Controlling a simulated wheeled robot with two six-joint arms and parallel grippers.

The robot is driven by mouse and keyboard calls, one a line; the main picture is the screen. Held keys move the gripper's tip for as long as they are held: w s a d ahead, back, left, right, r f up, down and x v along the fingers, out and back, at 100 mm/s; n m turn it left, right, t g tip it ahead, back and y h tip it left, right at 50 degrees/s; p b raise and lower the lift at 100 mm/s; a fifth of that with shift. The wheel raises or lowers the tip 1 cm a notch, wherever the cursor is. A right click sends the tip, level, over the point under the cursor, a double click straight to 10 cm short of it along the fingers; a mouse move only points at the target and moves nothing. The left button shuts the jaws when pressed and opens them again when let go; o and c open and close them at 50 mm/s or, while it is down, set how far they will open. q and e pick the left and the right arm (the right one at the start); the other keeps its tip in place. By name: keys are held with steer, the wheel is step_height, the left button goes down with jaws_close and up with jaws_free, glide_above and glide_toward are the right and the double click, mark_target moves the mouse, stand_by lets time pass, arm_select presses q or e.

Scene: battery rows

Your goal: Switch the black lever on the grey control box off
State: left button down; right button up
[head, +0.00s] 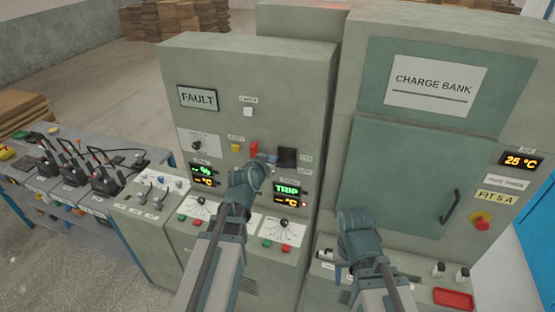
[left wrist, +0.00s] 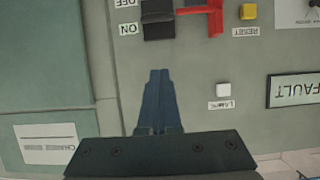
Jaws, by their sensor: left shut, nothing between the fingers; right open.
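The black lever (head: 287,157) sits on the front of the grey control box (head: 250,85), beside small ON and OFF labels. It also shows at the top of the upside-down left wrist view (left wrist: 158,28), with ON beside its near part and OFF further up the picture. I cannot tell for sure which way it is set. My left gripper (head: 268,158) is shut and empty, close to the panel just left of the lever. In the left wrist view its fingertips (left wrist: 160,73) point at the lever with a small gap in the picture. My right gripper (head: 338,264) is open, low before the charge bank cabinet.
A red part (left wrist: 215,14) sticks out beside the lever, with a yellow reset button (left wrist: 249,11) and white lamp button (left wrist: 223,89) nearby. Below are lit displays (head: 288,189) and knobs. The charge bank cabinet (head: 400,170) stands right; a blue bench (head: 75,205) stands left.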

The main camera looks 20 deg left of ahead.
arm_select(q)
steer(key=shift+w+f, duration=0.1)
steer(key=shift+w, duration=0.05)
steer(key=b, duration=0.5)
glide_above(280, 166)
step_height(280, 166, down, 4)
steer(key=shift+f, duration=0.2)
steer(key=f+b, duration=0.1)
steer(key=s+f+b, duration=0.1)
steer(key=f+b, duration=0.1)
steer(key=shift+s+f, duration=0.2)
steer(key=shift+f, duration=0.05)
